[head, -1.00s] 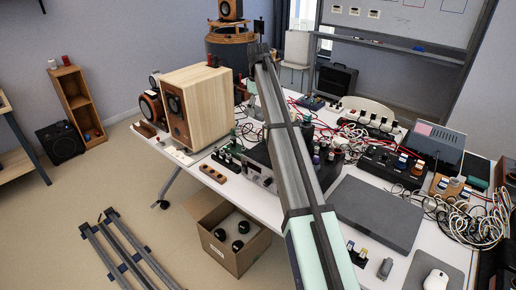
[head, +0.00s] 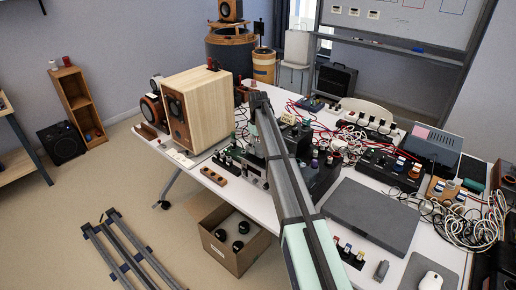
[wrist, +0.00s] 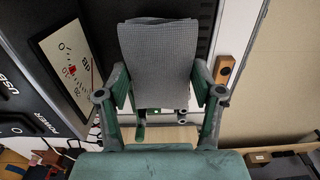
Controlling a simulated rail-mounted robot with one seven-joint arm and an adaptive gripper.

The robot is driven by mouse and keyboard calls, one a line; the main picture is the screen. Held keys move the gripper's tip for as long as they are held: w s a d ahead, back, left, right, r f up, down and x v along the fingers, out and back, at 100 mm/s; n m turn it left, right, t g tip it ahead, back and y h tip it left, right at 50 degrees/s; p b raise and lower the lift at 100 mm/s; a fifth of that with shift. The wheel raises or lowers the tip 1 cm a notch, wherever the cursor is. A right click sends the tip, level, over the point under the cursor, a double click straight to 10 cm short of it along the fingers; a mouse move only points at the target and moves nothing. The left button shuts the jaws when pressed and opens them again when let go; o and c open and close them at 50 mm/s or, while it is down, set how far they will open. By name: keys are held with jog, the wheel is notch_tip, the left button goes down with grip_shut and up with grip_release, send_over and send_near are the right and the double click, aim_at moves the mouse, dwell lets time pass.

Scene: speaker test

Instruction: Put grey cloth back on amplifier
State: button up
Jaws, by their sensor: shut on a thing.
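The grey cloth (wrist: 158,50) is a folded, waffle-textured piece at the top centre of the wrist view. My gripper (wrist: 160,88), with green fingers, is shut on it; the cloth hides the fingertips. A black device with a white display panel (wrist: 70,65) and "USB" and "POWER" lettering, seemingly the amplifier, lies beside and behind the cloth. I cannot tell whether the cloth touches it. In the head view, the amplifier's metal front (head: 254,174) shows partly on the table, left of my arm. I cannot make out the cloth clearly there.
A wooden speaker (head: 198,105) stands left of the amplifier, with a wooden socket strip (head: 214,175) at the table edge. A flat grey panel (head: 372,215) lies to the right. Cables (head: 487,222) crowd the right side. A cardboard box (head: 237,262) sits on the floor.

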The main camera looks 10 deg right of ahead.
aim_at(258, 147)
jog(key=shift+f, duration=0.75)
jog(key=shift+f, duration=0.2)
jog(key=o, duration=1.1)
notch_tip(258, 147, up, 12)
jog(key=b, duration=0.2)
jog(key=shift+r, duration=0.2)
